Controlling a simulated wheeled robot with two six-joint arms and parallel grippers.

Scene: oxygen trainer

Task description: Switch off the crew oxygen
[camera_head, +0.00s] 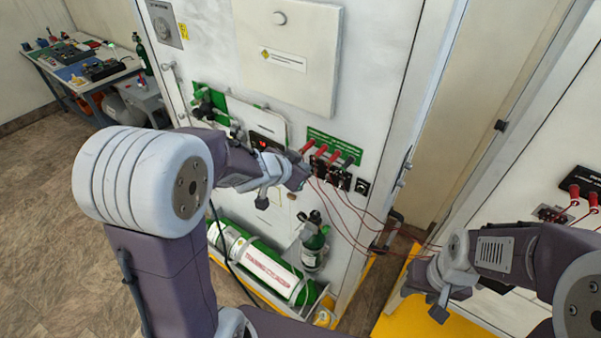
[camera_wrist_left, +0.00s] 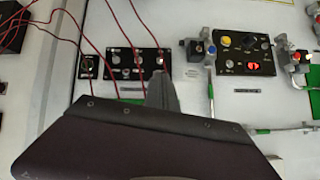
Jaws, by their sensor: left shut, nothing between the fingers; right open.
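A white upright panel carries a row of red-topped fittings (camera_head: 321,150) under a green label plate. Below the row is a black switch panel (camera_head: 343,181); it also shows in the left wrist view (camera_wrist_left: 125,63), with small round fittings and thin red wires. I cannot read which control is for the crew oxygen. My left gripper (camera_head: 303,176) is shut and empty in front of the black panel's left part. In the left wrist view its fingers (camera_wrist_left: 162,92) overlap the panel's lower edge; I cannot tell whether they touch. My right gripper (camera_head: 432,302) is open and empty at lower right, away from the panel.
A black box with a red display (camera_wrist_left: 247,54) sits beside the switch panel. Green oxygen cylinders (camera_head: 262,262) lie and stand low down. Red wires (camera_head: 365,222) hang across the gap towards the right panel. A workbench (camera_head: 80,67) stands at far left.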

